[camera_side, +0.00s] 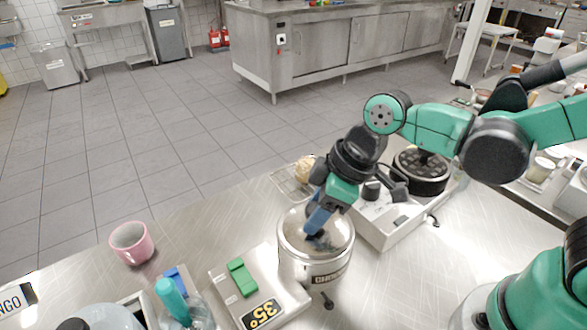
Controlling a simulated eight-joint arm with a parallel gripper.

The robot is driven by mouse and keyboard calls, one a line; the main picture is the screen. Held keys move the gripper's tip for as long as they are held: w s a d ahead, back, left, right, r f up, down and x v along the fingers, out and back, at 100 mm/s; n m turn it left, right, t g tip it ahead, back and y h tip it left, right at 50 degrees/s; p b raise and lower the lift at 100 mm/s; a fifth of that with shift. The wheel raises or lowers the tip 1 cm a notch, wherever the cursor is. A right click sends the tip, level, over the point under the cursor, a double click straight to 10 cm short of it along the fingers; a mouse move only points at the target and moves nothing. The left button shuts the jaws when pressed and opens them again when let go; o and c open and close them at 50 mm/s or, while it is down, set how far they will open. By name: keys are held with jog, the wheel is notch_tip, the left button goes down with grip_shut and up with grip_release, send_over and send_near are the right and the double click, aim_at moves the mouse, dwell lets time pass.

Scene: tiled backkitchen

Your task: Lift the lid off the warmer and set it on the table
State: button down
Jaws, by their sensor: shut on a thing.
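The warmer (305,271) is a round silver pot with a dark label on its front, standing on the steel table (400,285). Its shiny lid (291,230) appears to sit on top of the warmer, and I see no clear gap between them. My gripper (318,238) comes down from the upper right onto the middle of the lid. Its blue fingers are shut on the lid at its centre. The fingertips and the lid's knob are mostly hidden by the fingers.
A white appliance with a black waffle plate (420,170) stands to the right. Bare table lies around the mug.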

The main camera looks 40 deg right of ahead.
jog(key=shift+r, duration=0.2)
notch_tip(320, 180, up, 19)
jog(key=w+d+f+m+t+h, duration=0.15)
jog(key=w+d+m, duration=0.35)
jog(key=w+d, duration=0.65)
jog(key=w+d+f+m+h, duration=0.1)
jog(key=w+d+f+m, duration=0.1)
jog(key=d, duration=0.5)
jog(key=w+d+f+m+h, duration=0.1)
jog(key=w+d+f+m, duration=0.15)
jog(key=d, duration=0.45)
jog(key=shift+n, duration=0.25)
jog(key=f, duration=1.5)
jog(key=shift+s+d+f, duration=0.25)
jog(key=shift+f, duration=2.3)
jog(key=shift+f, duration=0.15)
jog(key=shift+c, duration=2)
grip_release()
